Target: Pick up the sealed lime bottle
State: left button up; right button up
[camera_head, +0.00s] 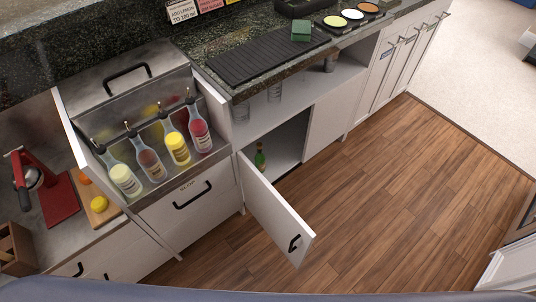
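A small green bottle (260,157) stands upright inside a low cabinet, just behind its open white door (277,208). It has a yellowish label, too small to read, and its lower part is partly hidden by the door. Several pour-spout bottles stand in a metal rack on the left, among them a pale yellow-green one (124,180) and a red one (199,133). I cannot tell from their labels which is lime. Neither of my grippers is in view.
The cabinet door sticks out over the wooden floor (400,190), with its black handle (294,243) at the outer edge. A dark counter with a black mat (265,55) lies above. A red press (55,195) stands at left. The floor to the right is clear.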

aim_at(260, 157)
jog(key=i+l+u, duration=0.15)
jog(key=l, duration=0.3)
jog(key=i+l+u, duration=0.15)
jog(key=l, duration=0.35)
jog(key=i+l+u, duration=0.15)
jog(key=l, duration=0.35)
jog(key=i+l+u, duration=0.2)
jog(key=l, duration=0.3)
jog(key=i+l+u, duration=0.15)
jog(key=l, duration=0.35)
jog(key=k, duration=0.05)
